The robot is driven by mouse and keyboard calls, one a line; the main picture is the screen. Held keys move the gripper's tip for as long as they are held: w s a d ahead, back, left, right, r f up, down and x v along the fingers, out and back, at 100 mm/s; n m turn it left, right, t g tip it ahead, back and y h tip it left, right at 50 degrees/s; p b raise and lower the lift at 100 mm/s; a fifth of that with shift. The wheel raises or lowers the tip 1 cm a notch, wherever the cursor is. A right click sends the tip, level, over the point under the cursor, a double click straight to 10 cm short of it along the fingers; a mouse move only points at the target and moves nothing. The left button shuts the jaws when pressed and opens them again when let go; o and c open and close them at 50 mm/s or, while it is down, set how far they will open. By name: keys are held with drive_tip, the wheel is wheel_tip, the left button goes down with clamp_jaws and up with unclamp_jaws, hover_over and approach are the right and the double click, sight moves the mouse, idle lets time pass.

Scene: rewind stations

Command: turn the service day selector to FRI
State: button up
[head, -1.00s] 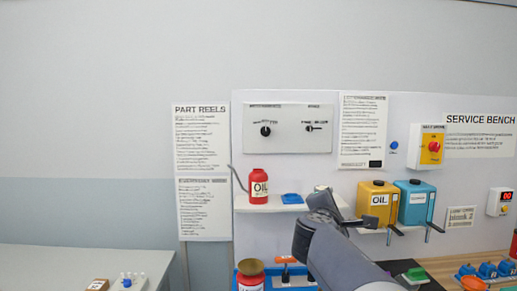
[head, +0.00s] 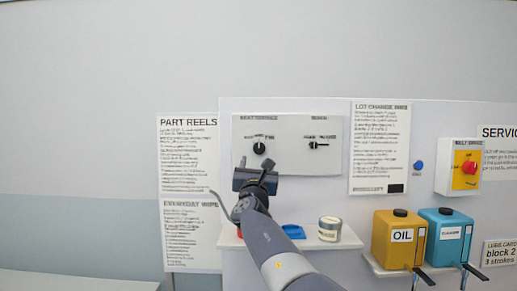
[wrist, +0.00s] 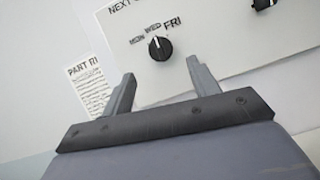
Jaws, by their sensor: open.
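The service day selector (head: 259,148) is a black round knob on a white panel (head: 288,120) on the wall. In the wrist view the knob (wrist: 160,48) sits below the labels MON, WED and FRI, with FRI (wrist: 173,22) at the right in larger letters. A small light mark shows near the knob's top, seemingly towards WED; the exact setting is hard to tell. My gripper (head: 256,178) is just below the knob in the head view. In the wrist view my gripper (wrist: 162,73) is open and empty, its fingers pointing towards the panel, apart from the knob.
A second selector (head: 318,144) is to the right on the same panel. Below is a shelf with a blue item (head: 293,231) and a cream tin (head: 329,229). My arm mostly hides a red can there. Yellow (head: 399,238) and blue (head: 445,237) jugs stand to the right.

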sight(259, 151)
drive_tip(key=p+x, duration=0.3)
drive_tip(key=x, duration=0.2)
drive_tip(key=shift+w+r, duration=0.2)
drive_tip(key=shift+r, duration=0.1)
drive_tip(key=shift+p+x, duration=0.85)
drive_tip(key=shift+x, duration=0.1)
drive_tip(key=shift+d+f, duration=0.1)
drive_tip(key=shift+f, duration=0.1)
drive_tip(key=shift+c, duration=0.4)
drive_tip(key=c, duration=0.9)
